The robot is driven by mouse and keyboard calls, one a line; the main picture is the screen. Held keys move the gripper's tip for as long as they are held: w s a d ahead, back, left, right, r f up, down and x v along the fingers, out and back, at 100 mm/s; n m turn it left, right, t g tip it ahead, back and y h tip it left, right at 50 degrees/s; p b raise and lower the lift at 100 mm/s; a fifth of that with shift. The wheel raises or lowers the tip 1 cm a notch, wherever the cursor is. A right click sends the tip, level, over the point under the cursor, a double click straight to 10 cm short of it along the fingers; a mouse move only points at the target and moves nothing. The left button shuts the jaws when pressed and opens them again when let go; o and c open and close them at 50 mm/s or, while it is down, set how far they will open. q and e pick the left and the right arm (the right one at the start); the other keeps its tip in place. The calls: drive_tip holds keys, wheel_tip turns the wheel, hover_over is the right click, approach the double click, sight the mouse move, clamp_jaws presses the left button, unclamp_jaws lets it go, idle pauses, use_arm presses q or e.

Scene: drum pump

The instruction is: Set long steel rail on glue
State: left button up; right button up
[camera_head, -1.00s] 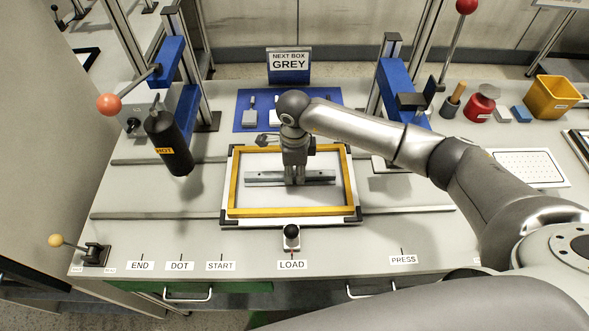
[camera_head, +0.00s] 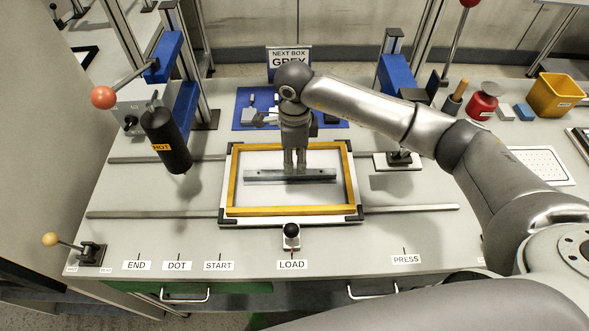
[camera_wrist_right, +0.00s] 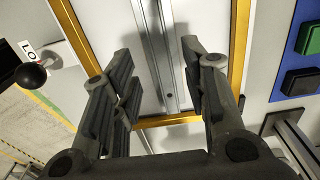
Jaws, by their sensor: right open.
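The long steel rail (camera_head: 262,177) lies lengthwise left to right inside a yellow-edged frame (camera_head: 288,211) with black corners. The wrist view also shows the rail (camera_wrist_right: 153,45) running between my fingers, with a gap on both sides. My right gripper (camera_head: 295,171) is open and points down just over the middle of the rail; in the wrist view its fingers (camera_wrist_right: 163,85) stand apart. Any glue under the rail is hidden. My left gripper is not in view.
A black HOT applicator (camera_head: 165,140) hangs left of the frame. A knobbed lever (camera_head: 291,235) stands at the LOAD label in front. A blue mat (camera_head: 243,122) with small parts lies behind. A press post (camera_head: 398,160) stands right.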

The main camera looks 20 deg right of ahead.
sight(294, 173)
wheel_tip(294, 173, up, 7)
drive_tip(key=b, duration=0.1)
drive_tip(key=shift+b, duration=0.35)
drive_tip(key=shift+f, duration=0.2)
